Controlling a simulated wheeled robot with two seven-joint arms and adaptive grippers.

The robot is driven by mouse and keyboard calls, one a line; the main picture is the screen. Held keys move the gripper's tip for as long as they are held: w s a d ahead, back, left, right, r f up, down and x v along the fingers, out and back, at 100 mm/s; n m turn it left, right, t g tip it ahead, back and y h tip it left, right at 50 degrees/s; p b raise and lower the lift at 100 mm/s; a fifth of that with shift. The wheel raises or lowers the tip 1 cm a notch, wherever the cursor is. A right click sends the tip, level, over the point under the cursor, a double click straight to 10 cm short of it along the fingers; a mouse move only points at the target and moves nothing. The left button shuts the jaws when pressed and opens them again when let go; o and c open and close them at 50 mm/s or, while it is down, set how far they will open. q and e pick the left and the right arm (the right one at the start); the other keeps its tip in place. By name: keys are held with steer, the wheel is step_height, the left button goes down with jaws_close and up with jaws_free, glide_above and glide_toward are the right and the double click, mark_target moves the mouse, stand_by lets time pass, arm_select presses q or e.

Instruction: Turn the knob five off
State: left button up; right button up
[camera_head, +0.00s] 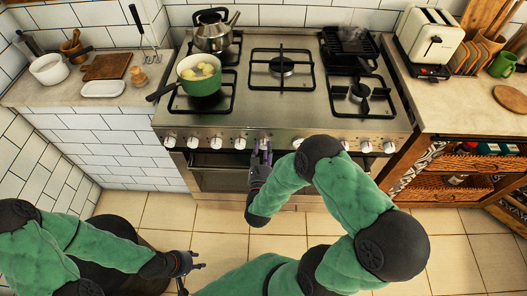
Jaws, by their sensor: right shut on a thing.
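The stove (290,108) has a row of white knobs along its front edge, such as the far left knob (170,142) and a knob right of my gripper (298,142). My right gripper (263,152) points up at the front panel and is shut on the fifth knob from the left, which its fingers mostly hide. How far that knob is turned cannot be made out. My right forearm hides part of the row to the right. My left gripper (193,270) is low over the floor, away from the stove, with its fingers apart and empty.
A green pot (200,84) with food stands on the front left burner, a kettle (214,34) behind it. A smoking dark pan (350,44) is at the back right. The oven handle (210,161) runs below the knobs.

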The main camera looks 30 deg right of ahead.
steer(key=shift+s+d+f+m, duration=0.1)
steer(key=shift+f+m, duration=0.05)
steer(key=shift+m, duration=0.95)
steer(key=shift+s+f, duration=0.1)
steer(key=o, duration=1.2)
steer(key=shift+c, duration=0.2)
steer(key=shift+s+a, duration=0.3)
steer(key=shift+a, duration=0.05)
steer(key=v, duration=1.1)
